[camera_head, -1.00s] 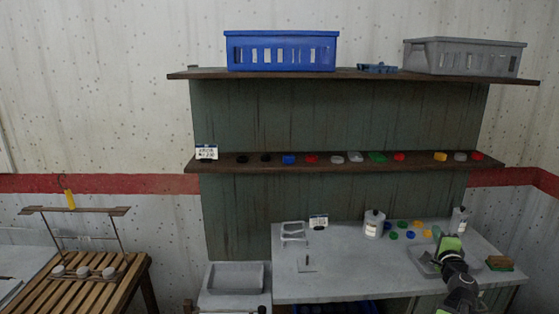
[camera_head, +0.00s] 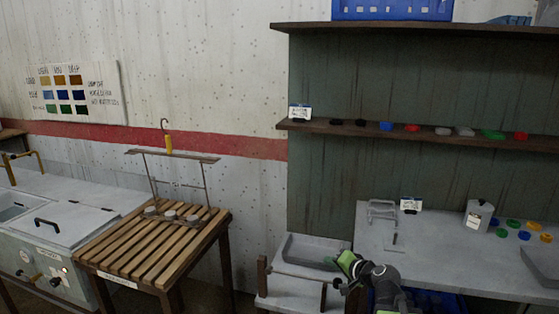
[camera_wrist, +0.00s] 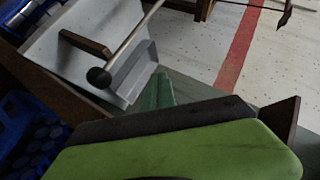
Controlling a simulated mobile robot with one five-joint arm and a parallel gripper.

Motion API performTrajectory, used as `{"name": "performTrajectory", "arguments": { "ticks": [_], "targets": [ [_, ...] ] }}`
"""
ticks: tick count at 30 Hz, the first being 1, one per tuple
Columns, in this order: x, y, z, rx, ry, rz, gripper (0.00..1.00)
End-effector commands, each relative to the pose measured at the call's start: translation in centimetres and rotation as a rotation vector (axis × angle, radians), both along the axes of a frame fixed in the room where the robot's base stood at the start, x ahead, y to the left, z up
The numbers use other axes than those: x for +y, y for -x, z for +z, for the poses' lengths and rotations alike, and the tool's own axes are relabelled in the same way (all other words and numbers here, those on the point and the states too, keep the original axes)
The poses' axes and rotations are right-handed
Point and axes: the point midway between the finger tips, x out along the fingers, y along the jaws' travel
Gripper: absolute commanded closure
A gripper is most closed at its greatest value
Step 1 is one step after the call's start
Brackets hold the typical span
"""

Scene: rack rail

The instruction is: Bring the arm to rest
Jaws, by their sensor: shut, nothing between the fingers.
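My gripper (camera_head: 347,263), with green finger parts, shows at the lower middle of the head view, in front of the grey basin unit. It is shut and holds nothing. In the wrist view my gripper (camera_wrist: 170,140) fills the lower middle, a large green finger with a dark pad. My dark arm reaches up to it from the bottom edge of the head view. No other object belongs to this task.
A grey basin unit (camera_head: 300,290) with a rod with a black knob (camera_wrist: 99,77) is close to my gripper. A grey worktop (camera_head: 430,255) stands right, a slatted wooden table (camera_head: 130,250) left. A shelf (camera_head: 345,130) carries small coloured pieces. Blue bins (camera_wrist: 20,140) lie low.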

Motion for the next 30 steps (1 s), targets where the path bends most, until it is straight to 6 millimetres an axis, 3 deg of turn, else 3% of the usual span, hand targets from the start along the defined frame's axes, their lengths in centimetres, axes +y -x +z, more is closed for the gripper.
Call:
{"name": "performTrajectory", "arguments": {
  "ticks": [1,3,7,9,15,17,18,23,30],
  "targets": [
    [3.4,1.0,-3.5,0.047,0.068,0.089,1.00],
    [6.8,3.0,-7.0,0.125,0.176,0.205,1.00],
    [9.6,7.4,-12.9,0.294,0.399,0.387,1.00],
    [8.7,10.1,-15.3,0.407,0.525,0.454,1.00],
    [1.8,16.5,-17.4,0.732,0.774,0.515,1.00],
    [1.0,18.6,-17.2,0.829,0.791,0.537,1.00],
    [1.1,18.3,-14.8,0.816,0.790,0.533,1.00],
    [1.2,18.2,-10.3,0.812,0.788,0.532,1.00],
    [1.2,18.2,-2.6,0.810,0.787,0.532,1.00]
  ]
}}
